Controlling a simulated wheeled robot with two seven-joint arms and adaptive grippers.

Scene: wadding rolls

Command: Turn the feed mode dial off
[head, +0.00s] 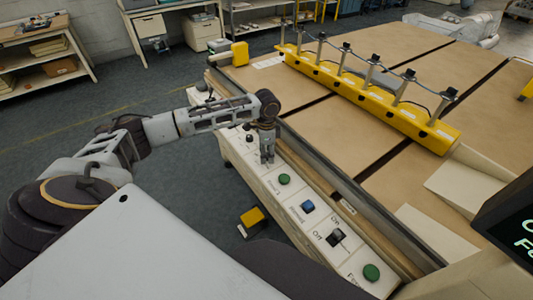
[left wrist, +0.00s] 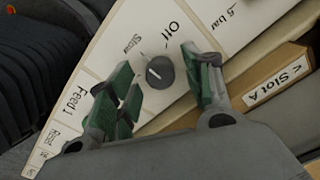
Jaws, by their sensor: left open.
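A round dark grey dial (left wrist: 159,72) sits on the white control panel in the left wrist view, with the labels "Off" and "Slow" (left wrist: 132,44) printed beside it. A light mark shows on its face; I cannot tell for certain which label it points to. My left gripper (left wrist: 158,66) is open, one finger on each side of the dial; contact is not clear. In the head view my left gripper (head: 267,158) points down over the white panel (head: 262,180) and hides the part beneath it. My right gripper is not in view.
The panel also carries green buttons (head: 284,180), a blue button (head: 308,206) and a black switch (head: 336,237). A tan table (head: 330,118) with a yellow bar (head: 370,100) lies behind it. A "Slot A" label (left wrist: 280,83) shows nearby. A yellow pedal (head: 252,217) is on the floor.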

